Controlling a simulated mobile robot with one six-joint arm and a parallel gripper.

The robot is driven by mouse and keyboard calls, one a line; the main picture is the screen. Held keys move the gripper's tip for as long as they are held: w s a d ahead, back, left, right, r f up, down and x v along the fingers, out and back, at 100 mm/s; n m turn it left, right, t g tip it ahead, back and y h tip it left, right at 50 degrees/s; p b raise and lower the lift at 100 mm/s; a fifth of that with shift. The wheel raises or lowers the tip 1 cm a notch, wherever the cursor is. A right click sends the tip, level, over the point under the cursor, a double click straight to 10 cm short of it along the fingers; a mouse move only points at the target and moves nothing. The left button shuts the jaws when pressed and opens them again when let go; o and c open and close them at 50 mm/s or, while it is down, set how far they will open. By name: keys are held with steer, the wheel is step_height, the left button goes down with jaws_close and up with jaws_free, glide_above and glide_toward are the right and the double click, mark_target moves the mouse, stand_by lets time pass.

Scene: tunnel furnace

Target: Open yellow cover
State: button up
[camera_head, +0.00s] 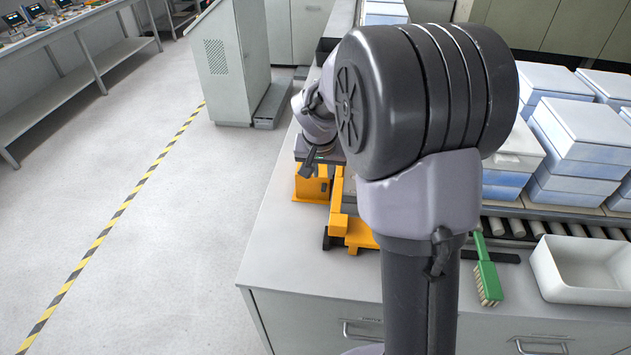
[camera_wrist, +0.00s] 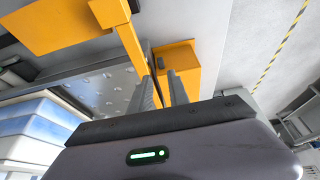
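The yellow cover and its frame are hard to tell apart. In the head view a yellow-orange box part (camera_head: 311,187) sits on the bench's left edge, with a yellow upright bar (camera_head: 336,190) beside it. In the wrist view a broad yellow plate (camera_wrist: 50,25) is at upper left, a yellow bar (camera_wrist: 128,40) runs down towards my fingers, and a yellow box (camera_wrist: 180,62) lies beyond them. My gripper (camera_wrist: 161,77) has its two grey fingers apart, with a narrow gap between. The bar's lower end is close to the left finger; contact is unclear. My arm hides much of the device in the head view.
A green brush (camera_head: 487,272) and a white tray (camera_head: 585,270) lie on the bench's right side. Stacked blue-white boxes (camera_head: 585,135) stand by a roller conveyor (camera_head: 515,228). A grey cabinet (camera_head: 222,65) stands behind. The floor at left is clear.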

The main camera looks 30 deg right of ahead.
mark_target(324, 188)
steer(key=b+x, duration=0.2)
steer(key=x, duration=0.7)
steer(key=shift+f, duration=0.1)
jaws_close()
stand_by(1.0)
